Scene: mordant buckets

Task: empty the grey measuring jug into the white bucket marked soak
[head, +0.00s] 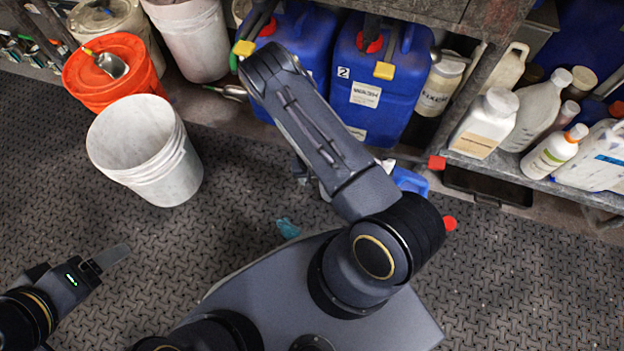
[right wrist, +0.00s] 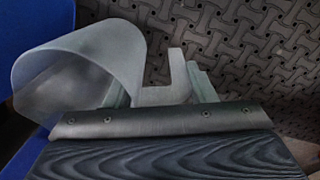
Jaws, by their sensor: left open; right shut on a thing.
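In the wrist view a grey translucent measuring jug (right wrist: 115,50) has its rounded open end to the left. My right gripper (right wrist: 165,122) is shut on the jug, at its handle side. Its contents and exact tilt cannot be told. In the head view my right arm hides the right gripper and most or all of the jug. A white bucket (head: 180,165) stands upright and open on the floor at left, with no readable mark on its visible side. My left gripper (head: 108,258) is open and empty at lower left, apart from the bucket.
An orange bucket (head: 85,85) with a metal scoop and another white bucket (head: 195,45) stand behind. A teal scrap (head: 287,228) lies on the floor. Floor is clear at lower right.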

